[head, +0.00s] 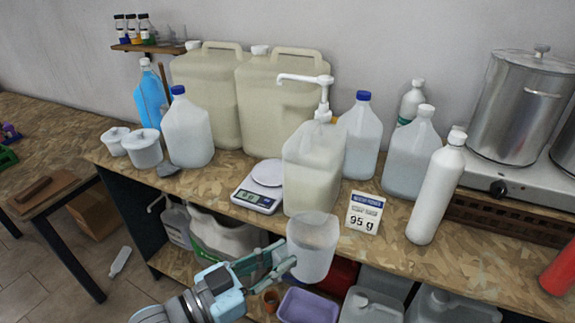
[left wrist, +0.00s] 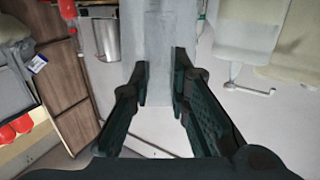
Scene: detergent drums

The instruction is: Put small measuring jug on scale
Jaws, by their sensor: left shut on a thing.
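The small measuring jug (head: 313,252) is a translucent, pale cup, held roughly upright in front of the bench's front edge. My left gripper (head: 284,258) is shut on its side. In the left wrist view the fingers (left wrist: 159,88) flank the jug's pale wall (left wrist: 151,95). The white scale (head: 250,203) stands on the bench, up and to the left of the jug. Its round pan (head: 267,173) is bare. Its display is too small to read. My right gripper is not in view.
A pump-topped canister (head: 309,178) stands right of the scale, behind the jug. A card reading 95 g (head: 364,217) stands to its right. Large canisters (head: 208,95) and a blue-capped jug (head: 187,137) stand behind and left of the scale. A purple tub (head: 307,305) sits below.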

